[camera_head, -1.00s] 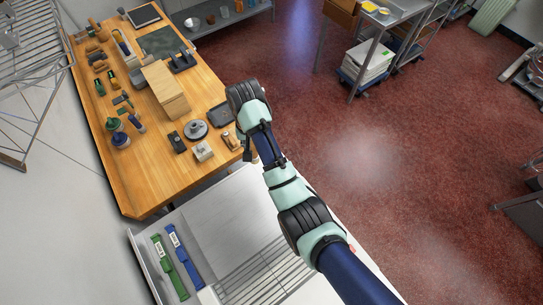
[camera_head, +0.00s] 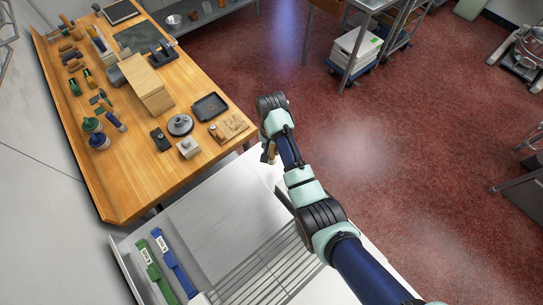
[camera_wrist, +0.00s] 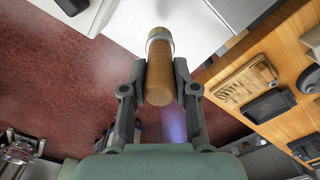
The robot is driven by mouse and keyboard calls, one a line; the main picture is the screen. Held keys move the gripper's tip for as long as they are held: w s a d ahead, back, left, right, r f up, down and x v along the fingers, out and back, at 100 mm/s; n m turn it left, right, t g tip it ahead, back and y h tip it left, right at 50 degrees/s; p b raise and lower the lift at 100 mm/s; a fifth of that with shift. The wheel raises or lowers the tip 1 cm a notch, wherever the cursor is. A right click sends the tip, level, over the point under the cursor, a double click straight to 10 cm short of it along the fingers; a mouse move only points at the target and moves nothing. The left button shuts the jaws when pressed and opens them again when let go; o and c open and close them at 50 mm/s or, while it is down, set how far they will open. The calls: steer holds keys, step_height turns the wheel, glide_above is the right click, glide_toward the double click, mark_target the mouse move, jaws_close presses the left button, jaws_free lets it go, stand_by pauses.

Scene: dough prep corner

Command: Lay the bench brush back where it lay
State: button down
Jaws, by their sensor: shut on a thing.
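My gripper (camera_wrist: 161,88) is shut on a round wooden handle with a pale metal band, seen end-on in the wrist view; I take it for the bench brush (camera_wrist: 158,85). In the head view my gripper (camera_head: 268,152) hangs beyond the wooden table's right front corner, near the far edge of the steel surface, with a bit of brown showing. The wooden table (camera_head: 147,185) is to its left.
Near the table's right edge are a carved wooden board (camera_head: 234,125), a black tray (camera_head: 210,106), a round grey piece (camera_head: 180,124) and a wooden block (camera_head: 148,85). The steel surface (camera_head: 215,215) in front has a bare stretch. Blue (camera_head: 175,262) and green (camera_head: 152,268) strips lie at its left.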

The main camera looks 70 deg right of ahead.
mark_target(272, 157)
steer(key=shift+f, duration=3.05)
steer(key=shift+f+b, duration=0.1)
steer(key=shift+b, duration=0.25)
steer(key=c, duration=0.9)
jaws_free()
step_height(272, 157, up, 12)
steer(key=shift+r+p, duration=0.15)
steer(key=shift+p, duration=0.4)
